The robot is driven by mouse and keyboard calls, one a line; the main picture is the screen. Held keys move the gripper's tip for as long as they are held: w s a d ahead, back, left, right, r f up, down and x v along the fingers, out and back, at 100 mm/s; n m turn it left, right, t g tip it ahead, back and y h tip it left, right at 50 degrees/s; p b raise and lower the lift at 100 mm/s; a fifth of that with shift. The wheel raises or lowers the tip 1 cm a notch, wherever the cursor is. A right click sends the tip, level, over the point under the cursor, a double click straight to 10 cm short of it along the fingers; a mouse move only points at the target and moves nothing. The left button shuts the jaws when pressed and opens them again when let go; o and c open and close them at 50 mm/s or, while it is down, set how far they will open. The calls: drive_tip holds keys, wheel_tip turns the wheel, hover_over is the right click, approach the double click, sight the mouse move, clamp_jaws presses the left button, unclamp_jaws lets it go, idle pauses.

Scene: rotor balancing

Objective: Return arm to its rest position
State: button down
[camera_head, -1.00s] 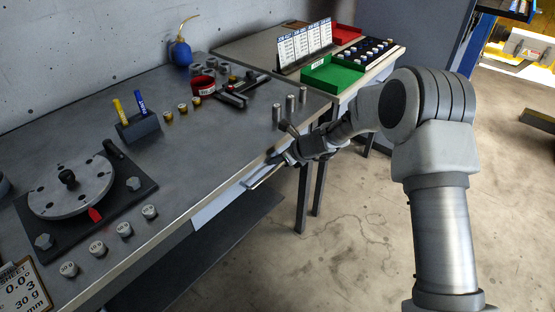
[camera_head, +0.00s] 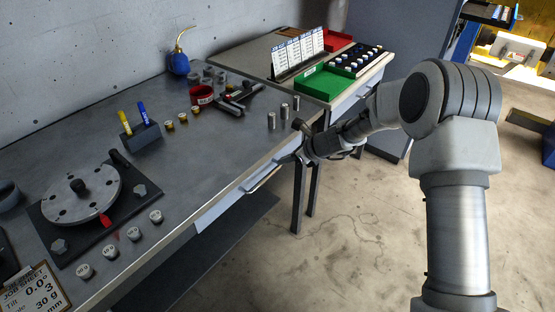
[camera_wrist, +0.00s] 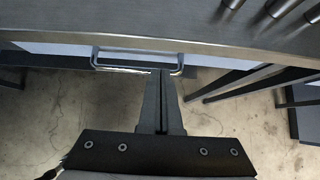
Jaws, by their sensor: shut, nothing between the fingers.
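My gripper (camera_head: 302,150) is at the front edge of the workbench (camera_head: 215,165), on its right part, and carries nothing. In the wrist view my gripper (camera_wrist: 161,76) has its two dark fingers together. Their tips appear over the bar of a drawer handle (camera_wrist: 104,69) under the bench edge. I cannot tell from the picture whether they touch it. The handle also shows in the head view (camera_head: 265,179), a little left of and below my gripper. My arm (camera_head: 370,110) reaches leftward from the column at the right, bent at the elbow.
A rotor disc (camera_head: 80,196) sits on its dark base at the bench's left. Several silver weights (camera_head: 134,234) line its front edge. Upright metal cylinders (camera_head: 284,110) stand close to my gripper. A second table holds a green tray (camera_head: 325,84). Open floor (camera_head: 345,225) lies below my arm.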

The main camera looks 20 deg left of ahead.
drive_tip(key=shift+v, duration=0.85)
drive_tip(key=s+d+r+n+h+p, duration=0.1)
drive_tip(key=s+d+r+n+p, duration=0.1)
drive_tip(key=s+d+r+n, duration=0.45)
drive_tip(key=s+d+r+n+h+p, duration=0.1)
drive_tip(key=d+r+n+p, duration=0.15)
drive_tip(key=r, duration=0.75)
drive_tip(key=s+d+r+n+h+p, duration=0.1)
drive_tip(key=s+d+r+n, duration=0.4)
drive_tip(key=r, duration=0.4)
drive_tip(key=s+d+r+n+t+h+p, duration=0.1)
drive_tip(key=s+d+r+n, duration=0.3)
drive_tip(key=s+d, duration=0.5)
drive_tip(key=s+d+r+n+t+h+p, duration=0.1)
drive_tip(key=s+d+r+n+h+p, duration=0.2)
drive_tip(key=s+d, duration=0.6)
drive_tip(key=shift+s+d+r+n+t+h, duration=0.3)
drive_tip(key=shift+s+r+n+h, duration=0.2)
drive_tip(key=shift+s+r+h, duration=0.3)
